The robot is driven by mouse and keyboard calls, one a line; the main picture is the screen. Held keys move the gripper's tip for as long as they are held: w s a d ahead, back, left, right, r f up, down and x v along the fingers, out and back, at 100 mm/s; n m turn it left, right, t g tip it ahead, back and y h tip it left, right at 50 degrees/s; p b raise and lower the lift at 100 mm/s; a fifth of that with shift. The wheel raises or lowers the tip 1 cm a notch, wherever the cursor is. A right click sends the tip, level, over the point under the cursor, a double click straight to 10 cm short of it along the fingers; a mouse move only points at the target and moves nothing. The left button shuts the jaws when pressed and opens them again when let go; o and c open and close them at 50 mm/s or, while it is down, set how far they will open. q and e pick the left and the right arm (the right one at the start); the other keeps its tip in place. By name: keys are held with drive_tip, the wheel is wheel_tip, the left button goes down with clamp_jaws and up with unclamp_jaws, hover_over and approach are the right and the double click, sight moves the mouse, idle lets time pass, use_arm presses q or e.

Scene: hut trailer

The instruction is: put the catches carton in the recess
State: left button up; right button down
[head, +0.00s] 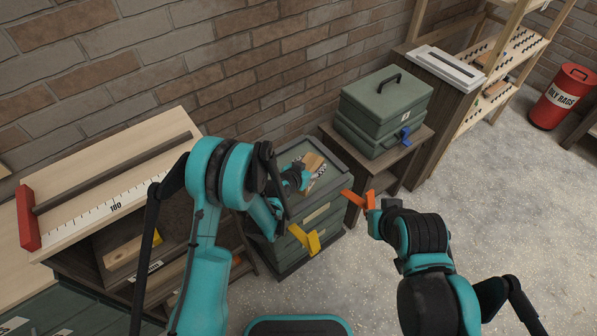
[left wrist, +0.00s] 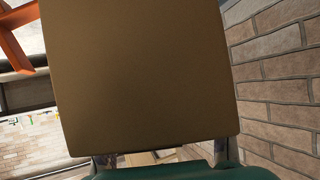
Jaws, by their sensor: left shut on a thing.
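The catches carton (head: 313,161), a small tan box, is over the top of the green drawer chest (head: 333,148). It fills the middle of the left wrist view as a plain brown face (left wrist: 145,75). My left gripper (head: 299,176) is shut on it, partly hidden by my arm in the head view. Black-and-white checked markings (head: 322,169) show beside the carton on the chest top; I take this as the recess area, mostly covered. I cannot tell whether the carton touches the chest. My right gripper (head: 373,212) is small and partly hidden by its wrist, so its fingers are unclear.
An orange piece (head: 358,200) shows by my right gripper, and a yellow piece (head: 304,239) at the chest front. A green case (head: 386,97) with a blue piece stands on the side table right of the chest. A brick wall runs behind.

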use_arm(q)
drive_tip(key=shift+w+f, duration=0.2)
drive_tip(key=shift+f, duration=0.35)
drive_tip(key=w+a+f+b, duration=0.1)
drive_tip(key=w+f, duration=0.1)
drive_tip(key=w, duration=0.1)
drive_tip(key=w+a+f+b, duration=0.1)
drive_tip(key=w+a+f, duration=0.1)
drive_tip(key=w, duration=0.1)
drive_tip(key=w+a+f+b, duration=0.2)
drive_tip(key=w+f, duration=0.1)
drive_tip(key=w, duration=0.1)
drive_tip(key=shift+w+a, duration=0.1)
wheel_tip(320, 180, down, 4)
drive_tip(key=shift+f+b, duration=0.1)
drive_tip(key=shift+b, duration=0.95)
drive_tip(key=o, duration=1.6)
